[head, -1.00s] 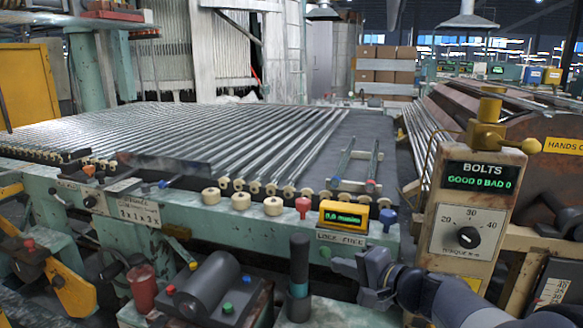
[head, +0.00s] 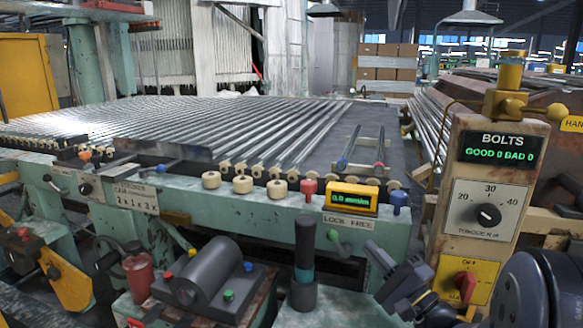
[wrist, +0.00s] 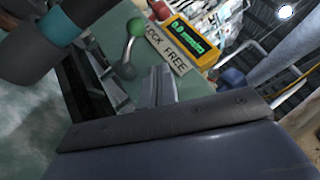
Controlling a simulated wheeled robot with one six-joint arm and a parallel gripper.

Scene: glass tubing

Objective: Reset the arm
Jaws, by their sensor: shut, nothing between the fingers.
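My gripper (head: 374,250) is at the lower right in the head view, tilted up and to the left, with its fingers together and empty. It is in front of the green machine rail, right of and below the green-knobbed lever (head: 334,236). In the wrist view the closed fingers (wrist: 158,82) show at the centre, and the green-knobbed lever (wrist: 135,28) is just up and left of them. I cannot tell whether the fingers touch anything. The arm's large round joint fills the lower right corner of the head view.
A dark upright handle (head: 304,258) stands left of my gripper. Above are the LOCK FREE plate (head: 349,222) and a yellow display (head: 350,198). To the right is the BOLTS post (head: 470,225) with a dial and a red switch (head: 465,285). Glass tubes (head: 230,130) lie behind.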

